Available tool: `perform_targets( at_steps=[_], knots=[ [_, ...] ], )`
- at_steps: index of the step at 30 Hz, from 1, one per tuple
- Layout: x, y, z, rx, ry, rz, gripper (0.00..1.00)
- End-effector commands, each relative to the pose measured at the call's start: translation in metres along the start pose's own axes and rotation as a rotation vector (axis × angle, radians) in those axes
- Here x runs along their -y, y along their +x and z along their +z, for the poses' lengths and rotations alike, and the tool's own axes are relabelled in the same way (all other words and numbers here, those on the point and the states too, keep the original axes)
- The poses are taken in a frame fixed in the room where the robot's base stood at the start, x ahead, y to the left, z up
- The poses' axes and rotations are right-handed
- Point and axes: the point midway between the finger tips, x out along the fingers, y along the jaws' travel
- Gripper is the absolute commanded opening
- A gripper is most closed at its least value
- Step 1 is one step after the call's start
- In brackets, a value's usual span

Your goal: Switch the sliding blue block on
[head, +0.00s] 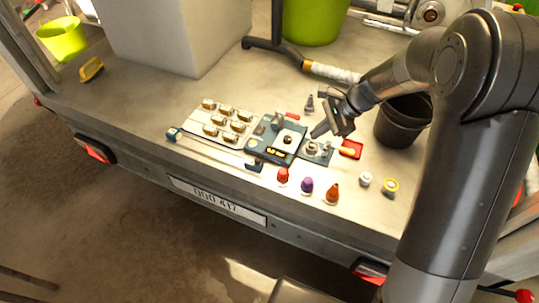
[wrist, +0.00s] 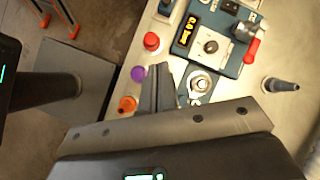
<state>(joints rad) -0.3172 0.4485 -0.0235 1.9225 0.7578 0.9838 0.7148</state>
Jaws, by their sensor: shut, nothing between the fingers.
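A small blue block (head: 172,134) sits at the left end of a thin straight rail (head: 212,149) along the trailer bed's front edge. A dark blue-grey end piece (head: 255,165) is at the rail's right end. My gripper (head: 318,131) is shut and empty. It is right of the rail, above the small panel with a round metal knob (head: 312,148), well apart from the blue block. In the wrist view my closed fingers (wrist: 160,72) point up beside that knob (wrist: 199,82). The blue block cannot be made out in the wrist view; a blue-grey piece (wrist: 165,7) shows at its top edge.
A teal panel (head: 262,141) with a white plate and red-handled lever stands between rail and gripper. Several switches (head: 219,120) lie behind the rail. Red (head: 283,175), purple (head: 306,186) and orange (head: 332,193) knobs line the front. A black bucket (head: 402,122) is at right.

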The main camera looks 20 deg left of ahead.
Motion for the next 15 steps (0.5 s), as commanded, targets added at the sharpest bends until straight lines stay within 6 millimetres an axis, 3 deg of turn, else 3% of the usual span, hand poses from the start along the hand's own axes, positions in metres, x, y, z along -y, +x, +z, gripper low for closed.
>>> perform_targets(
  at_steps=[1,6,15],
  knots=[
    [0.005,0.015,-0.003,0.019,0.033,0.011,0.00],
    [0.017,0.050,-0.008,0.067,0.130,0.029,0.00],
    [0.025,0.074,-0.012,0.097,0.197,0.042,0.00]
  ],
)
